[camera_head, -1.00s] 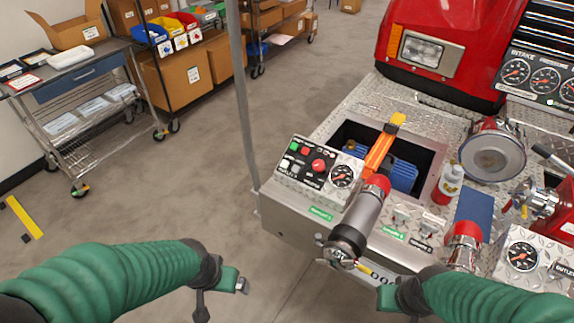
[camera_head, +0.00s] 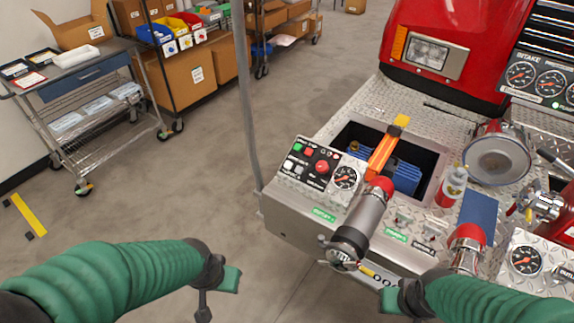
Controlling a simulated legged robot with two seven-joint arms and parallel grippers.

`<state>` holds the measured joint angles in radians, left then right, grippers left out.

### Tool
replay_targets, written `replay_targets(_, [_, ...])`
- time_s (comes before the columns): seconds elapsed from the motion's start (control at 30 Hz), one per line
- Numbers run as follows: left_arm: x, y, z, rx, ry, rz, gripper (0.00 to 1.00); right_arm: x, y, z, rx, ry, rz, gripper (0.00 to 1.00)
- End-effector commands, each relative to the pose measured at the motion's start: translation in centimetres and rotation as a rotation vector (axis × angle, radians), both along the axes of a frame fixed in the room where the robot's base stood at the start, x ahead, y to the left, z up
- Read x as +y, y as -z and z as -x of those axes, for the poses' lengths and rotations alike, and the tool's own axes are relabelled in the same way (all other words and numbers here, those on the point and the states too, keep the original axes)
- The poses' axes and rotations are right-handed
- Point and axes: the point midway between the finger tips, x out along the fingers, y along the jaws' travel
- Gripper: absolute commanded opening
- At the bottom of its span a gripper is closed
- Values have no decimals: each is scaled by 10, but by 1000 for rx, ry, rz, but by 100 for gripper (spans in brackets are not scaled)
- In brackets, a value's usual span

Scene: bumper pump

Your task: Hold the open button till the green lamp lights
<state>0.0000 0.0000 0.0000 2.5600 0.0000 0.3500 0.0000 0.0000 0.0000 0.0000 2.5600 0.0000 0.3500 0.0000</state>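A black control panel (camera_head: 312,163) sits on the near left corner of the metal deck. The labels are too small to read, so I cannot tell which is the open button or whether a green lamp there is lit. My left gripper (camera_head: 222,287) hangs over the floor, left of and below the panel, apart from it. My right gripper (camera_head: 391,300) is low in front of the deck's front edge. Neither visibly holds anything; their finger gaps are unclear.
A red-ended grey cylinder (camera_head: 362,222) juts toward me right of the panel. Behind it an orange bar (camera_head: 383,150) crosses a recess with a blue unit (camera_head: 405,177). A thin grey pole (camera_head: 246,110) rises at the deck's left.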

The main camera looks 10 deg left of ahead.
Motion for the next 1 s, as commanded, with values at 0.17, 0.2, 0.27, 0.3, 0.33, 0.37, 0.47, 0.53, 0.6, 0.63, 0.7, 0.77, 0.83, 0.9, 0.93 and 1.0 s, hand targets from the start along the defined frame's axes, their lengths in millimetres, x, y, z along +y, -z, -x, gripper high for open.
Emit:
replay_targets(0.17, [0,0,0,0,0,0,2,0,0,0,0,0,0,33])
replay_targets(0.2, [0,0,0,0,0,0,0,0,0,0,0,0,0,33])
replay_targets(0.27, [0,0,0,0,0,0,0,0,0,0,0,0,0,33])
replay_targets(0.3, [0,0,0,0,0,0,0,0,0,0,0,0,0,33])
replay_targets(0.33, [0,0,0,0,0,0,0,0,0,0,0,0,0,33])
replay_targets(0.37, [0,0,0,0,0,0,0,0,0,0,0,0,0,33])
replay_targets(0.47, [0,0,0,0,0,0,0,0,0,0,0,0,0,33])
replay_targets(0.53, [0,0,0,0,0,0,0,0,0,0,0,0,0,33])
replay_targets(0.6, [0,0,0,0,0,0,0,0,0,0,0,0,0,33])
replay_targets(0.63, [0,0,0,0,0,0,0,0,0,0,0,0,0,33])
replay_targets(0.7, [0,0,0,0,0,0,0,0,0,0,0,0,0,33])
replay_targets(0.77, [0,0,0,0,0,0,0,0,0,0,0,0,0,33])
replay_targets(0.83, [0,0,0,0,0,0,0,0,0,0,0,0,0,33])
replay_targets(0.9, [0,0,0,0,0,0,0,0,0,0,0,0,0,33])
replay_targets(0.93, [0,0,0,0,0,0,0,0,0,0,0,0,0,33])
replay_targets(1.0, [0,0,0,0,0,0,0,0,0,0,0,0,0,33])
